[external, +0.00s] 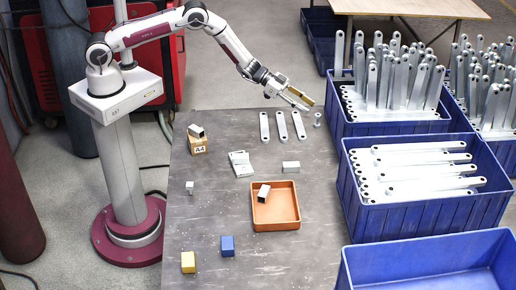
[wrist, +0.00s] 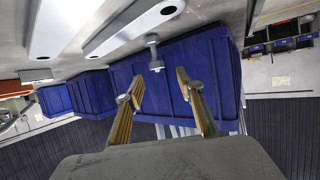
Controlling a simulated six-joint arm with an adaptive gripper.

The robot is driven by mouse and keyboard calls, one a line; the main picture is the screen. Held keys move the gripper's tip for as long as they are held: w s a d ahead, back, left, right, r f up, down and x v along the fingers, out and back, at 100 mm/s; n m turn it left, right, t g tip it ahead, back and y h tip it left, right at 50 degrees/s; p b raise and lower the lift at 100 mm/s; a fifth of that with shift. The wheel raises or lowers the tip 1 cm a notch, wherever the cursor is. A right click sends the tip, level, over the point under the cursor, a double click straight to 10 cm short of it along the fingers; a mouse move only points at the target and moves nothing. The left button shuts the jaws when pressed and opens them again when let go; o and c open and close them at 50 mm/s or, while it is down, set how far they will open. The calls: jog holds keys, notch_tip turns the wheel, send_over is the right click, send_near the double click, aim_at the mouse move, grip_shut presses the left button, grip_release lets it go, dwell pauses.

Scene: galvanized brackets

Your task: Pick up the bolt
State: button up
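The bolt (external: 317,119) is a small grey metal piece standing at the table's far right edge, just right of three flat brackets. In the wrist view the bolt (wrist: 154,54) shows at upper middle, its shaft and wider ends visible. My gripper (external: 300,97) is above the table, up and slightly left of the bolt in the external view. In the wrist view its two tan-padded fingers (wrist: 154,92) are spread apart with nothing between them. The bolt appears beyond the fingertips, apart from them.
Three flat galvanized brackets (external: 282,126) lie beside the bolt. Blue bins (external: 398,129) of brackets stand close along the table's right side. An orange tray (external: 276,225) holds a metal block. A box marked A4 (external: 199,150), a yellow cube (external: 188,262) and a blue cube (external: 227,246) stand farther off.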

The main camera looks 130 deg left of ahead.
aim_at(317, 114)
jog(key=shift+w, duration=0.1)
dwell(0.3)
jog(key=shift+w+f, duration=0.4)
jog(key=shift+w, duration=0.2)
jog(key=shift+w+f, duration=0.35)
jog(key=shift+w, duration=0.25)
jog(key=shift+x, duration=1.2)
jog(key=shift+c, duration=0.5)
grip_shut()
